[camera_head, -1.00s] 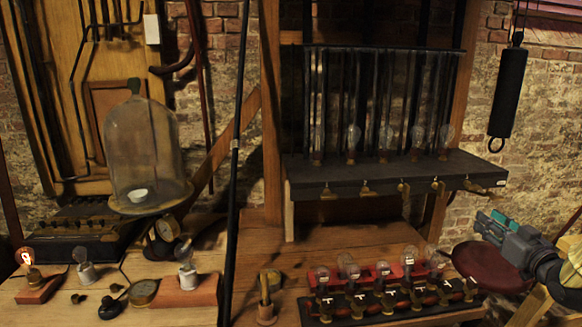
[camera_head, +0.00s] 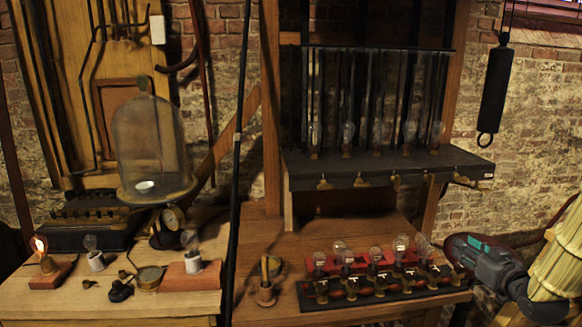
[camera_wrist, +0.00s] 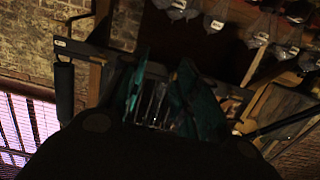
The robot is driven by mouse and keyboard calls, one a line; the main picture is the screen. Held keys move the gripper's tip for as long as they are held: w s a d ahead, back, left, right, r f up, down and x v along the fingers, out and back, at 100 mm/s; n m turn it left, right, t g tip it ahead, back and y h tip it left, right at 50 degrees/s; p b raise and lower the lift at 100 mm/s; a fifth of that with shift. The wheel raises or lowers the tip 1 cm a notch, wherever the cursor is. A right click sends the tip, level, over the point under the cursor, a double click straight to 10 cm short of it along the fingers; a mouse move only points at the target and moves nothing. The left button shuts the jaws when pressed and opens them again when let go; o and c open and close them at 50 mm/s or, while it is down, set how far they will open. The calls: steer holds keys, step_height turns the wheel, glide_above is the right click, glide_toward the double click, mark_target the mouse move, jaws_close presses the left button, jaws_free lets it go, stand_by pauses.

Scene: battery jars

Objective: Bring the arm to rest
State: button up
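My gripper (camera_head: 474,243) is at the right of the head view, beside the right end of the wooden bench (camera_head: 262,240). It is low, near a dark red round stool seat (camera_head: 456,246) that it partly covers. In the wrist view the two teal fingers of my gripper (camera_wrist: 165,95) stand apart with a gap between them. I see nothing held between them. My dark gripper body hides the lower middle of the wrist view.
A bulb rack (camera_head: 390,284) with red parts stands at the bench's right front, close left of my gripper. Above it a dark shelf (camera_head: 385,168) carries several bulbs. A glass bell jar (camera_head: 147,140) stands at left. A black cylinder (camera_head: 494,88) hangs at upper right.

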steer(key=s+a+f+g, duration=0.3)
steer(key=s+a+f, duration=0.15)
steer(key=f, duration=0.55)
steer(key=s+a+f+g, duration=0.2)
steer(key=s+a+f, duration=0.25)
steer(key=f, duration=0.55)
steer(key=s+a+f+g, duration=0.3)
steer(key=s+a+f, duration=0.15)
steer(key=f, duration=0.55)
steer(key=s+a+f+g, duration=0.2)
steer(key=s+a+f, duration=0.2)
steer(key=s, duration=0.4)
steer(key=s+a+f+g, duration=0.3)
steer(key=s+f, duration=0.3)
steer(key=s, duration=0.3)
steer(key=s+a+f+m+g, duration=0.1)
steer(key=s+a+f+g, duration=0.2)
steer(key=s, duration=0.6)
step_height(320, 180, down, 2)
steer(key=shift+s+a+h, duration=0.2)
steer(key=shift+a+h, duration=0.2)
steer(key=shift+a, duration=0.7)
